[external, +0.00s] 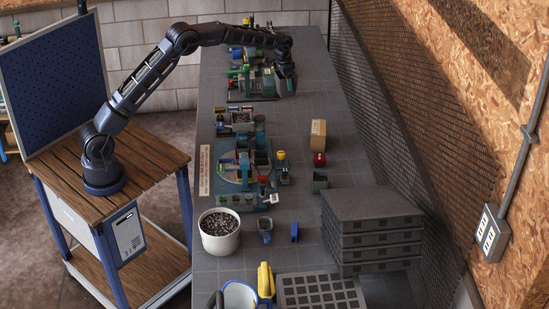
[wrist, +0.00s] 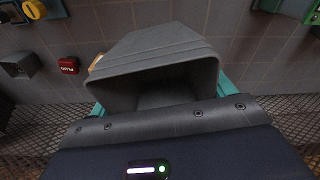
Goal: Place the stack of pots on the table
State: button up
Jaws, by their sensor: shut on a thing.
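The stack of pots (wrist: 160,62) is grey and square, with layered rims, and fills the middle of the wrist view. My gripper (external: 288,78) is shut on it, with teal finger parts showing at both sides of the pots in the wrist view. In the external view my gripper is over the far part of the table (external: 345,115), near its right side. The held pots are dark and hard to make out there. The gap between the pots and the tabletop cannot be told.
Green machinery (external: 250,82) stands left of my gripper. A cardboard box (external: 318,133), a red block (external: 319,159) and a small grey pot (external: 320,181) stand nearer on the table. A mesh wall (external: 385,130) runs along the right edge. Stacked black trays (external: 370,205) stand in front.

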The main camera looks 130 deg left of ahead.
jog(key=shift+r, duration=0.15)
jog(key=w+d+m, duration=0.2)
jog(key=w+d, duration=0.6)
jog(key=w, duration=0.4)
jog(key=w+d+m, duration=0.3)
jog(key=w+d, duration=0.5)
jog(key=w, duration=0.4)
jog(key=w+d+m, duration=0.2)
jog(key=w+d, duration=0.5)
jog(key=d, duration=0.4)
jog(key=w+d+m+h, duration=0.1)
jog(key=w+d+m, duration=0.2)
jog(key=w+d, duration=0.6)
jog(key=w+d+m, duration=0.2)
jog(key=w+d, duration=0.3)
jog(key=d, duration=0.8)
jog(key=w+d+m+h, duration=0.15)
jog(key=d+m, duration=0.65)
jog(key=d, duration=3.4)
notch_tip(320, 180, down, 20)
jog(key=shift+w+a+f, duration=0.1)
jog(key=shift+f, duration=0.05)
jog(key=shift+f, duration=0.1)
